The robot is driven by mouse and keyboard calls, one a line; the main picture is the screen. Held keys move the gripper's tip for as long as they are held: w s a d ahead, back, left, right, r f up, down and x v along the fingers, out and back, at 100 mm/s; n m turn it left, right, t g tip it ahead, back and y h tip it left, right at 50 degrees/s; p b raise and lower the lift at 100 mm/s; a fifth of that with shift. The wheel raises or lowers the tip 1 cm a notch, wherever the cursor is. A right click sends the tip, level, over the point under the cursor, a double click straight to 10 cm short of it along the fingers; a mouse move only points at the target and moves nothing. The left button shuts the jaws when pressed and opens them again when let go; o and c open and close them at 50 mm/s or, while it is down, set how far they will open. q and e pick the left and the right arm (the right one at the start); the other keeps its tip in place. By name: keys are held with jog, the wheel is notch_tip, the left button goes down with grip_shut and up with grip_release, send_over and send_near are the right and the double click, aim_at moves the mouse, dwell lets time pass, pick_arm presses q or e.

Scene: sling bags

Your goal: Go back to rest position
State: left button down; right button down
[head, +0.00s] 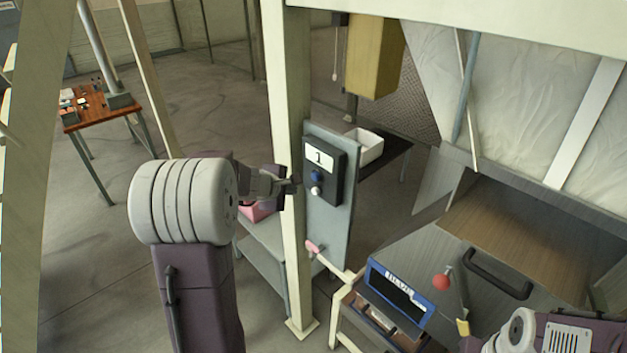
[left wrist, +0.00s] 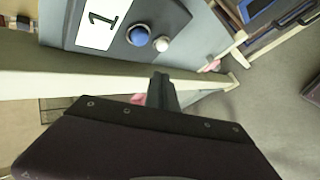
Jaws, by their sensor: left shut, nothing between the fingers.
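My left gripper (head: 292,186) is shut and empty, held in front of the pale upright post (head: 281,90). To its right is a dark control box (head: 336,172) with a white label marked 1, a blue button (head: 317,176) and a white button (head: 316,190). In the left wrist view the shut fingers (left wrist: 162,88) point toward the post, with the blue button (left wrist: 138,36) and white button (left wrist: 161,44) beyond them. The fingers look apart from the buttons. Part of my right arm shows at the lower right of the head view; its gripper is not visible.
A grey machine with a black handle (head: 497,273) and a red knob (head: 442,281) stands at the right. A blue-framed panel (head: 402,287) is in front. A pink item (head: 257,211) lies on a shelf behind my gripper. A wooden table (head: 97,106) stands far left, with open floor between.

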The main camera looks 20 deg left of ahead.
dwell(0.4)
pick_arm(q)
jog(key=s+d+f+m+g+h+b, duration=0.2)
jog(key=s+d+f+m+b, duration=0.3)
jog(key=d+f, duration=0.4)
jog(key=s+d+f+m+g+h+b, duration=0.1)
jog(key=s+d+f+m+g+b, duration=0.15)
jog(key=d+f+m+b, duration=0.45)
jog(key=s+f+m+g+y, duration=0.1)
jog(key=s+f+m, duration=0.3)
jog(key=s, duration=0.4)
jog(key=s+f+m+g+y+b, duration=0.1)
jog(key=s+f+m+g, duration=0.2)
jog(key=s, duration=0.5)
notch_tip(320, 180, down, 2)
jog(key=shift+a+m+y, duration=0.15)
jog(key=shift+m+y, duration=0.25)
jog(key=shift+m, duration=0.3)
